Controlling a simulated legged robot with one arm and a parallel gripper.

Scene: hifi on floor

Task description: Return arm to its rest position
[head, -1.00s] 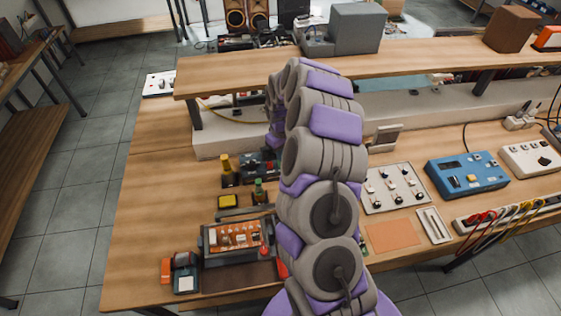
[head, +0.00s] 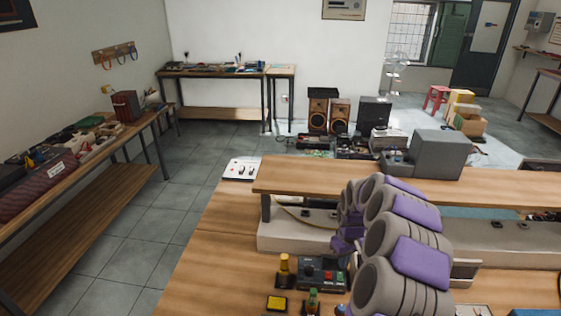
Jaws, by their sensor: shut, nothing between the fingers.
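My grey and purple arm (head: 400,245) rises from the bottom edge right of centre and reaches forward over the workbench (head: 215,265). It bends at the top, and its far part turns down behind the nearer links, close to the raised shelf. My gripper's fingers cannot be made out; the arm's own links hide that end. No held object shows.
A raised wooden shelf (head: 285,177) crosses the bench, with a grey box (head: 440,153) on it. A black device (head: 322,270), a yellow-topped piece (head: 284,268) and a yellow block (head: 277,303) lie left of the arm. Open floor (head: 130,245) lies left of the bench.

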